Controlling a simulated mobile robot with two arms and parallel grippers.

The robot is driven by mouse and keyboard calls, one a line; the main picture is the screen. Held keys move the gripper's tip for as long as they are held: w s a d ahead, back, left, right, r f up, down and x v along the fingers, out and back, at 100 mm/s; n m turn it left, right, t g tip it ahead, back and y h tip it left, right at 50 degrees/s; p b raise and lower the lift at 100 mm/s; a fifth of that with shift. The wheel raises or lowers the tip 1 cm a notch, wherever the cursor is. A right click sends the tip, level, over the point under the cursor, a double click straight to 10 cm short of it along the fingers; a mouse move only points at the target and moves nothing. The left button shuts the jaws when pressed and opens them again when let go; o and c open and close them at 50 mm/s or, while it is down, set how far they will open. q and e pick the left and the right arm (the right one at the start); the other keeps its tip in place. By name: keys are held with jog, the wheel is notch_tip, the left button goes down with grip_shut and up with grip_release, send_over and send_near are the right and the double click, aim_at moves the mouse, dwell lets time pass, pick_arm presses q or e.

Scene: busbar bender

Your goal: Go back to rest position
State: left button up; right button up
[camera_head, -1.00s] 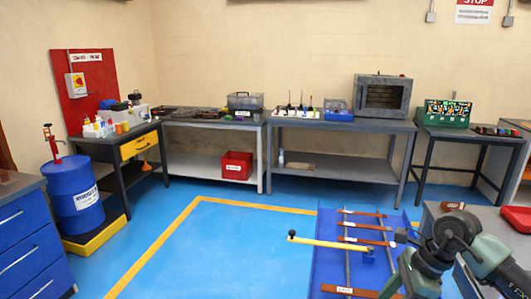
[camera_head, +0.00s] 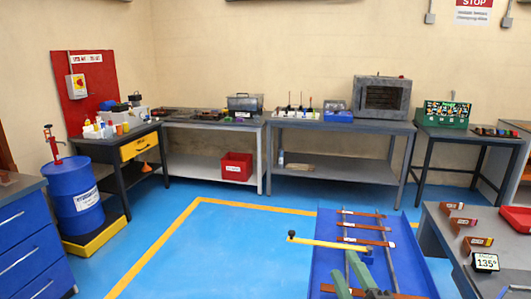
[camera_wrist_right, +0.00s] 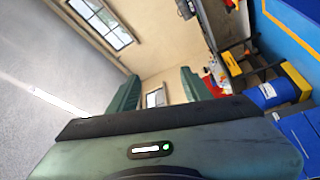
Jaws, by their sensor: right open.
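My right gripper (camera_head: 346,262) is at the bottom of the head view, low and right of centre. Its two green fingers point up in the picture, in front of the blue busbar bender. In the right wrist view the fingers (camera_wrist_right: 158,88) stand apart with nothing between them. My left gripper is not in view. The blue bender bed (camera_head: 325,233) carries several copper bars (camera_head: 362,226) across two rails. Its yellow lever (camera_head: 325,243), with a black knob, points left. The fingers overlap part of the bender, and I cannot tell whether they touch it.
A grey bench (camera_head: 437,222) at the right holds several bent copper pieces (camera_head: 469,243) and a display (camera_head: 486,262) reading 135°. A blue drum (camera_head: 75,190) and blue drawers (camera_head: 28,240) are at the left. The blue floor (camera_head: 235,250) left of the bender is clear.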

jog(key=s+d+f+m+g+h, duration=0.25)
jog(key=s+f+m+g, duration=0.2)
jog(key=f, duration=0.35)
jog(key=s+d+f+m+g+h, duration=0.25)
jog(key=s+f+m, duration=0.25)
jog(key=f, duration=0.3)
jog(key=s+a+f+m+g+y, duration=0.15)
jog(key=s+f+g, duration=0.3)
jog(key=s, duration=0.45)
jog(key=s+f+m+g, duration=0.3)
jog(key=s+f+g, duration=0.15)
jog(key=s, duration=0.45)
notch_tip(320, 180, down, 28)
jog(key=s+g, duration=0.1)
jog(key=s, duration=0.2)
jog(key=s+d+f+g, duration=0.1)
jog(key=s+d+f, duration=0.2)
jog(key=s+f, duration=1.1)
jog(key=shift+s+f+n, duration=0.3)
jog(key=shift+s+f, duration=0.1)
jog(key=shift+s, duration=0.6)
jog(key=shift+c, duration=1.4)
jog(key=shift+s, duration=0.1)
